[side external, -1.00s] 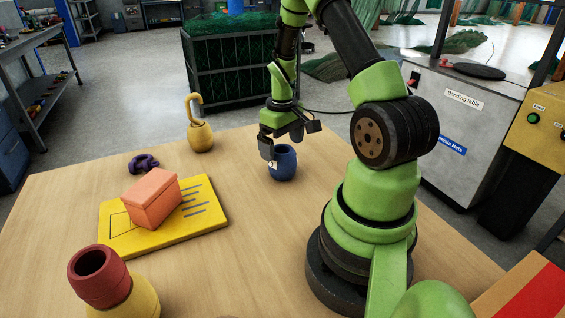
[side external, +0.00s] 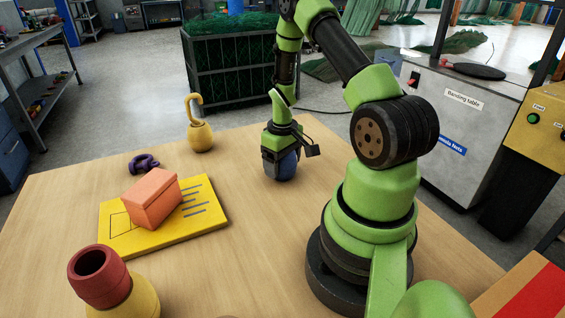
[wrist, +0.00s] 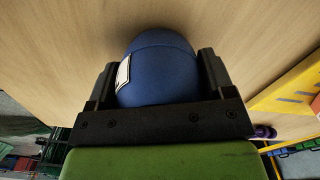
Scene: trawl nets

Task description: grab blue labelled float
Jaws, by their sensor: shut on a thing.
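The blue float (side external: 287,167) stands on the wooden table, partly hidden by my gripper in the side view. In the wrist view the blue float (wrist: 165,72) lies between the two dark fingers, with a white label (wrist: 123,74) on its left side. My gripper (side external: 277,168) points down around the float and is shut on it. It also shows in the wrist view (wrist: 157,85), one finger on each side of the float. The float seems to rest on the table; I cannot tell whether it is lifted.
On the table (side external: 235,255) are a yellow float with a hook (side external: 200,137), a purple shackle-like piece (side external: 144,164), an orange box (side external: 152,201) on a yellow board (side external: 207,213), and a red-topped yellow float (side external: 100,277). The tabletop around the blue float is clear.

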